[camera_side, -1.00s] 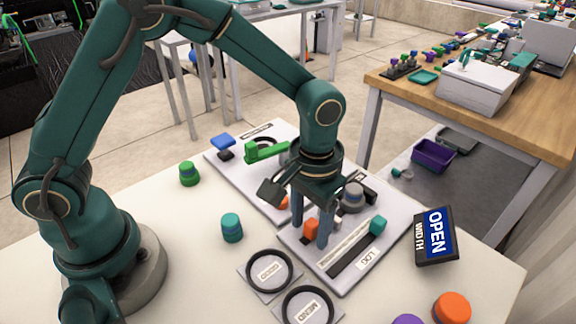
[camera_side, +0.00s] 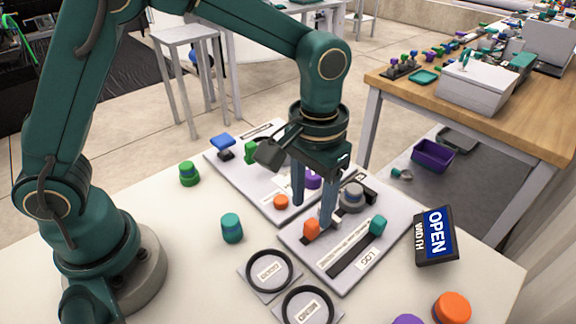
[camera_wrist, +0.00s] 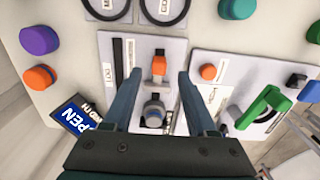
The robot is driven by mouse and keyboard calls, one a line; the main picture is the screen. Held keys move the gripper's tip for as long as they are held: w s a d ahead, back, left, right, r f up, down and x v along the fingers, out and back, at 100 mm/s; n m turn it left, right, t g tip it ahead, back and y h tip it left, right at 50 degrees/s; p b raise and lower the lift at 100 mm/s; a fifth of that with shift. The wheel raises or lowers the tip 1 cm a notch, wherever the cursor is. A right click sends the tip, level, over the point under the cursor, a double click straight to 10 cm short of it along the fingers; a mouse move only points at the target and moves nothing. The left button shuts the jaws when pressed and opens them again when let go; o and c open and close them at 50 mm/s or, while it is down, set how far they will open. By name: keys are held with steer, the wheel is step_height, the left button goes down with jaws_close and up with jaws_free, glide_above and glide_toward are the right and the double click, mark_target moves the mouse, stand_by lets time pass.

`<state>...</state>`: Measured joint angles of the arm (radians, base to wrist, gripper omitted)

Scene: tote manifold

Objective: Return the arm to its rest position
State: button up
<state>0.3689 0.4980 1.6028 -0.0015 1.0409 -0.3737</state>
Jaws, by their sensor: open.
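My gripper (camera_side: 313,212) is open and empty, its two blue-grey fingers pointing down above the grey plates on the table. In the side view its fingertips are close to an orange piece (camera_side: 311,229) on the front plate marked LOG (camera_side: 345,283); I cannot tell the exact gap. In the wrist view the fingers (camera_wrist: 160,78) stand apart on either side of the orange piece (camera_wrist: 159,66) and a grey round knob (camera_wrist: 153,112), with nothing between the tips.
A teal block (camera_side: 378,225) sits by the slot on the front plate. Two ringed pads (camera_side: 270,270) lie in front. Loose teal (camera_side: 232,228), green (camera_side: 189,173) and orange (camera_side: 452,308) knobs and a display reading OPEN (camera_side: 436,236) stand around. The back plate holds a blue-topped part (camera_side: 222,142).

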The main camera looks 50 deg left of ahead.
steer(key=s+a+r+n+t, duration=0.2)
steer(key=s+a+r+t, duration=0.15)
steer(key=a+r, duration=0.5)
steer(key=s+a+m+t, duration=0.2)
steer(key=s, duration=0.6)
steer(key=shift+a, duration=0.2)
